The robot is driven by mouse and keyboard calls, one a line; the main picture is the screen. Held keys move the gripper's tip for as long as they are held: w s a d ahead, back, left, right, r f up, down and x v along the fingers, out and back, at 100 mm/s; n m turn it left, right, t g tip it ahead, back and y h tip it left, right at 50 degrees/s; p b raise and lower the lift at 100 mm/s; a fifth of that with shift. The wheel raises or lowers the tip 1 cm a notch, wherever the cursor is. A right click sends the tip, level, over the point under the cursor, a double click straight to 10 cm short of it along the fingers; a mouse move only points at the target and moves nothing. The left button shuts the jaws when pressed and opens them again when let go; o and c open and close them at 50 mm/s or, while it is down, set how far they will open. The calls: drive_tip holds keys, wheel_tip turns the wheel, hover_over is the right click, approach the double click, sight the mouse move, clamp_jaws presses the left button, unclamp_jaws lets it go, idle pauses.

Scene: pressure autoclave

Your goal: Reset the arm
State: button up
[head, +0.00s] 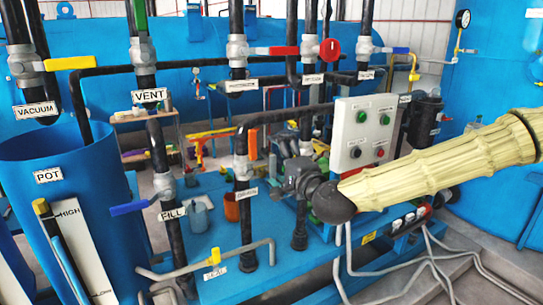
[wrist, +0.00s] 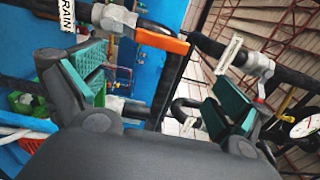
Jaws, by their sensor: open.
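My arm (head: 440,170), in a ribbed cream sleeve, reaches in from the right in the head view. Its dark end is in front of the control box area, and the fingers cannot be made out clearly there. In the wrist view my gripper (wrist: 158,92) is open, with its two teal-padded fingers wide apart and nothing held between them. Beyond the fingers is a valve with an orange handle (wrist: 161,40), apart from both pads. A label ending in "RAIN" (wrist: 68,14) is beside it.
A white control box (head: 362,132) with buttons stands behind my arm. Black pipes carry valves with red (head: 284,50), yellow (head: 69,63) and blue (head: 135,206) handles. The blue pot (head: 95,175) is at left. A gauge (wrist: 306,127) shows at right in the wrist view.

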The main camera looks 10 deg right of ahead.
drive_tip(key=shift+s, duration=0.1)
drive_tip(key=s+a+f+n+g+h, duration=0.1)
drive_tip(key=s+f+n+g, duration=0.3)
drive_tip(key=f, duration=0.9)
drive_tip(key=s+a+f+n+g, duration=0.15)
drive_tip(key=s+f, duration=0.45)
drive_tip(key=f, duration=0.8)
drive_tip(key=s+f+n+g+h, duration=0.15)
drive_tip(key=s+f+g, duration=0.3)
drive_tip(key=f, duration=0.85)
drive_tip(key=s+d+f+n+g+h, duration=0.1)
drive_tip(key=s+d+f+n+g, duration=0.1)
drive_tip(key=s+f, duration=0.4)
drive_tip(key=s+d+f+n+g+h, duration=0.1)
drive_tip(key=s+d+f, duration=0.4)
drive_tip(key=s, duration=0.8)
drive_tip(key=s+d+f+n+g+h, duration=0.1)
drive_tip(key=s+d+f+n+g, duration=0.2)
drive_tip(key=s+f, duration=0.5)
drive_tip(key=shift+s+d+f+n+g, duration=0.15)
drive_tip(key=shift+s+f+n+g, duration=0.35)
drive_tip(key=shift+s, duration=0.75)
